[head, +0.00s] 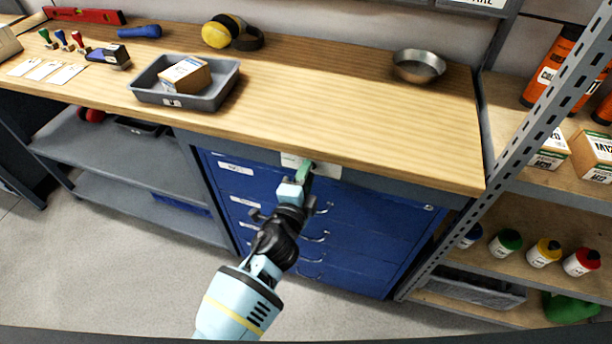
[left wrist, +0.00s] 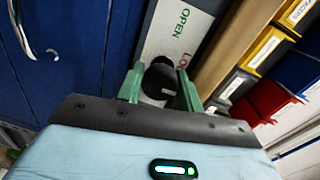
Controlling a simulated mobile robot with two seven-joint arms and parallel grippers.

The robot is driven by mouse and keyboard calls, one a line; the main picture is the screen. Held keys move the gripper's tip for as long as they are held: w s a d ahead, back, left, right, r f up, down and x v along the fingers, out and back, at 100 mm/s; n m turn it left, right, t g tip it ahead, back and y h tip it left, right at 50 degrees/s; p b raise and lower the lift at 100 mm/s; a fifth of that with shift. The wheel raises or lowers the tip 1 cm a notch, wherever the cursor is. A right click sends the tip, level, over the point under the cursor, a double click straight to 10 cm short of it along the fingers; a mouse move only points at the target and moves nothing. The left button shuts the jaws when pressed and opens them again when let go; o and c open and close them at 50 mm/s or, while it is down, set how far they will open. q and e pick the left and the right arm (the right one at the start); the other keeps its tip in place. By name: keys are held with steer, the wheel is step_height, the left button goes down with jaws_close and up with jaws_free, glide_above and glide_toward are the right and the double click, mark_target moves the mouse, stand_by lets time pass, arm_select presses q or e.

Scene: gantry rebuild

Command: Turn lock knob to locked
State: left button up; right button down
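The lock knob (left wrist: 159,80) is black and round, on a pale plate (left wrist: 177,38) with green "OPEN" lettering and red lettering starting "LOC", partly hidden by the knob and a finger. My left gripper (left wrist: 161,78) has its green fingers apart, one on each side of the knob. I cannot tell whether they press on it. In the head view my left gripper (head: 304,172) reaches the plate (head: 325,170) at the top of the blue drawer cabinet (head: 375,222), under the bench edge. The knob is hidden there. My right gripper is not in view.
The wooden bench top (head: 330,100) overhangs just above the plate. A grey tray (head: 215,97) with a carton, ear defenders (head: 232,32) and a metal bowl (head: 419,66) stand on it. A shelf rack (head: 530,140) stands at right. Drawer handles (head: 315,238) project below the plate.

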arm_select(q)
steer(key=o, duration=0.4)
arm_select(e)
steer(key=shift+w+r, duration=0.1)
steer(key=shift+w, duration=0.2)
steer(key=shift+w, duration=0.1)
